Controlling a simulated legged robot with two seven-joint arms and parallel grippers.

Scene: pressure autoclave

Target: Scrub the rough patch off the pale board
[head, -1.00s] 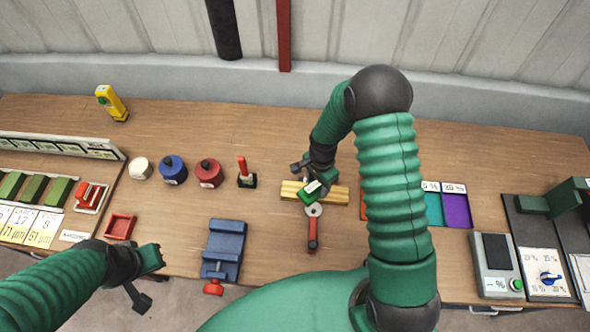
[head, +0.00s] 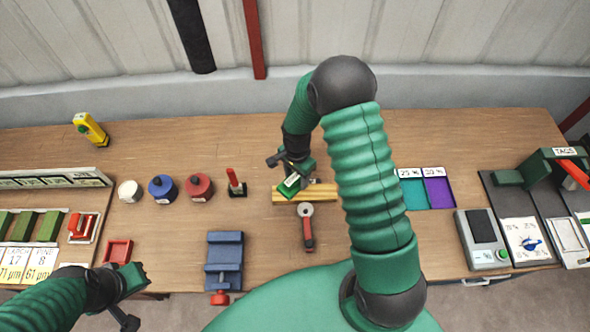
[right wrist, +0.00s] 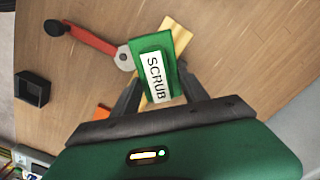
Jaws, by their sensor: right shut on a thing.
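The pale board (head: 322,193) is a short yellowish strip lying on the wooden bench, near the middle of the head view. It also shows in the right wrist view (right wrist: 181,38), partly behind the scrubber. My right gripper (head: 290,178) is shut on a green block labelled SCRUB (right wrist: 156,75). The block is over the left part of the board; whether it touches cannot be told. The rough patch cannot be made out. My left gripper (head: 132,298) is open and empty at the bench's front edge, far left of the board.
A red-handled tool with a grey disc (head: 307,228) lies just in front of the board. A blue vise-like fixture (head: 225,258) stands front left. Blue (head: 162,187) and red (head: 199,187) pots are left. Colored trays (head: 438,193) and a scale (head: 483,238) are right.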

